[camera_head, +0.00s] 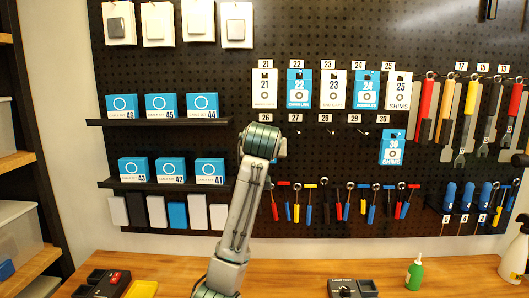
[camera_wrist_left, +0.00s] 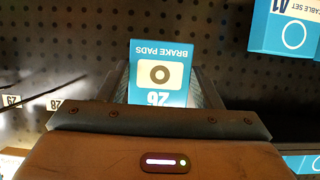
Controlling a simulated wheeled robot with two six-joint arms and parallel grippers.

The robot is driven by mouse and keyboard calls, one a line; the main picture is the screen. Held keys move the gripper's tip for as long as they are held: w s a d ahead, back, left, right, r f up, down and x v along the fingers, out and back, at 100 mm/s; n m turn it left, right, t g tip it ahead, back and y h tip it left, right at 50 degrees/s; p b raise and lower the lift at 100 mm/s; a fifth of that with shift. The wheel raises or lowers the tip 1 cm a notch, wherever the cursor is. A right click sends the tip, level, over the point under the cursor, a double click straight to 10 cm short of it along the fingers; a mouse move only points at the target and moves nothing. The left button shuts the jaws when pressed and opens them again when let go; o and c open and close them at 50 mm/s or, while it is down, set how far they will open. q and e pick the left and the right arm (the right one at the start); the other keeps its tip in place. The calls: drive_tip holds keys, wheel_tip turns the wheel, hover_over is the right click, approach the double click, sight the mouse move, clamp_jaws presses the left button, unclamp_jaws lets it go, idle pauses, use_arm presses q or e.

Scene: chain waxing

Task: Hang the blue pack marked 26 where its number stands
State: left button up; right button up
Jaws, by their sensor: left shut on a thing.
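The blue pack marked 26 (camera_wrist_left: 158,92), labelled brake pads, is between the fingers of my left gripper (camera_wrist_left: 163,82), which is shut on it in front of the pegboard. Its print appears upside down in the left wrist view. Whether the pack touches a hook cannot be told. My right gripper is not in view.
Hooks by labels 27 (camera_head: 295,117), 28 and 29 are bare. Boxed cable sets (camera_head: 210,172) stand on the left shelves.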

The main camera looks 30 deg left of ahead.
use_arm(q)
drive_tip(key=o, duration=1.2)
drive_tip(key=shift+c, duration=0.2)
